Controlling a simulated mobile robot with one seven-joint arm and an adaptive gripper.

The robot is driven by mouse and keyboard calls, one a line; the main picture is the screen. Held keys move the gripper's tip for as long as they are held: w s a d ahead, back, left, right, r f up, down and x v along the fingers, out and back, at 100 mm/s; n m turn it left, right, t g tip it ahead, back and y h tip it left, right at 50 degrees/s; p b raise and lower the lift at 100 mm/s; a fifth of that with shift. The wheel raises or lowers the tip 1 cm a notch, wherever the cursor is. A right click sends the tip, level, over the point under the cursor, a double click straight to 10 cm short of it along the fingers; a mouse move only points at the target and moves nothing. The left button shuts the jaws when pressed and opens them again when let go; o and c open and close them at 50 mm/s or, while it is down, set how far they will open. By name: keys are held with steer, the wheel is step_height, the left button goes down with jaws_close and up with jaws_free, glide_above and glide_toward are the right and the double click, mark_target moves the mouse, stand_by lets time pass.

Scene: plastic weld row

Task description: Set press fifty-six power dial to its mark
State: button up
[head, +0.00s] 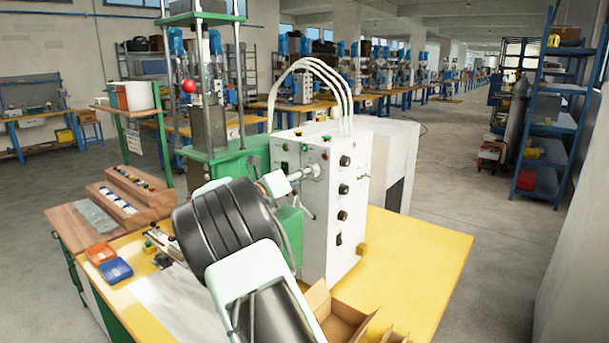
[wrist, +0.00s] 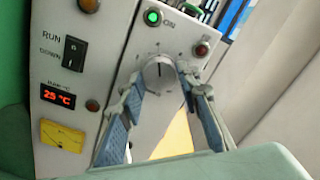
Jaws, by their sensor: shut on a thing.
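The power dial (wrist: 159,73) is a round pale grey knob with a dark pointer line, on the white panel of the press control cabinet (head: 316,240). Small tick marks surround it, but I cannot read which one is its mark. The pointer looks turned roughly upward in the wrist view. My gripper (wrist: 161,77) is shut on the dial, with one blue-padded finger on each side. In the head view my gripper (head: 306,174) reaches the cabinet's front panel, and the dial is hidden behind it.
The wrist view shows a lit green ON lamp (wrist: 152,17), a RUN/DOWN rocker switch (wrist: 74,51), a red display reading about 25 °C (wrist: 59,95) and a yellow meter (wrist: 63,134). Open cardboard boxes (head: 340,318) stand below on the yellow table (head: 425,265). The green press (head: 205,165) stands left.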

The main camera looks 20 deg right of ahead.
steer(key=shift+n, duration=0.3)
steer(key=shift+n+p, duration=4)
steer(key=shift+n, duration=6.4)
steer(key=o, duration=1.1)
steer(key=shift+a, duration=0.1)
